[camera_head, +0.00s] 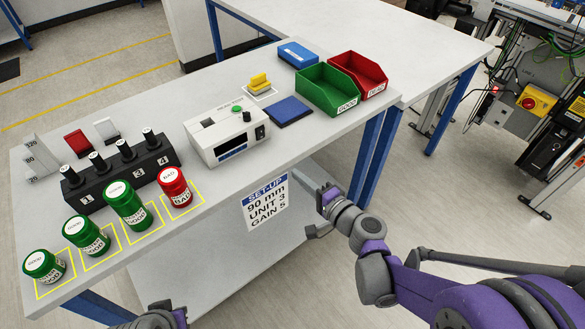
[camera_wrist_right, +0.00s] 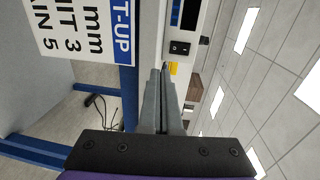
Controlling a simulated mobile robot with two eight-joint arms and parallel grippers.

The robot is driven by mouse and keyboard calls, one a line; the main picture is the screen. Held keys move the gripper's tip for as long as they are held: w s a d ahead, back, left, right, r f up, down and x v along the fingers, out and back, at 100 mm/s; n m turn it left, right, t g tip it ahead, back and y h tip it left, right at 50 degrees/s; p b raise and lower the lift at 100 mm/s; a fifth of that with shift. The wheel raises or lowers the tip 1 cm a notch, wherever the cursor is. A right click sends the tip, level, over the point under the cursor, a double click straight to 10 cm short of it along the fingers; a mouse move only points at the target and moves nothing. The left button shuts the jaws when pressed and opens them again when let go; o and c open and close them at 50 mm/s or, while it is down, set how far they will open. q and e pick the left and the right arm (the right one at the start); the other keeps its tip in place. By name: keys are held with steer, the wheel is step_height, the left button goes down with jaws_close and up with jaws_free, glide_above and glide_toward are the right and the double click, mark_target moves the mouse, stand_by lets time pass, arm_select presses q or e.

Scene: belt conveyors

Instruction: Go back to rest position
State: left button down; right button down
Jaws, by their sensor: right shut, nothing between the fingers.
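My right gripper (camera_head: 313,181) is in front of the workbench's front edge, beside the set-up sign (camera_head: 267,201). Its two grey fingers lie together in the right wrist view (camera_wrist_right: 160,88), shut with nothing between them. The arm reaches in from the lower right. Only a small grey part of my left arm shows at the bottom edge of the head view; its fingers are out of the picture.
The workbench (camera_head: 75,212) bears several green and red jars, a black holder (camera_head: 118,172), a white device (camera_head: 227,134), a blue pad (camera_head: 290,111), a green bin (camera_head: 328,91) and a red bin (camera_head: 359,72). Open floor lies right of the bench.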

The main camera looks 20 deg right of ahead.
stand_by(0.5)
steer(key=s+a+r+n+g+p, duration=0.2)
steer(key=s+a+n+g+p, duration=0.4)
steer(key=s+n, duration=0.3)
steer(key=s+d+r+n+g+h+p, duration=0.1)
steer(key=s+d+n+g+h+p, duration=0.2)
steer(key=s+d+h, duration=0.3)
steer(key=s+d+n+g, duration=0.1)
steer(key=s, duration=0.4)
steer(key=shift+d+r+p, duration=0.25)
steer(key=shift+d+p, duration=0.1)
steer(key=shift+d, duration=0.05)
steer(key=shift+s, duration=0.1)
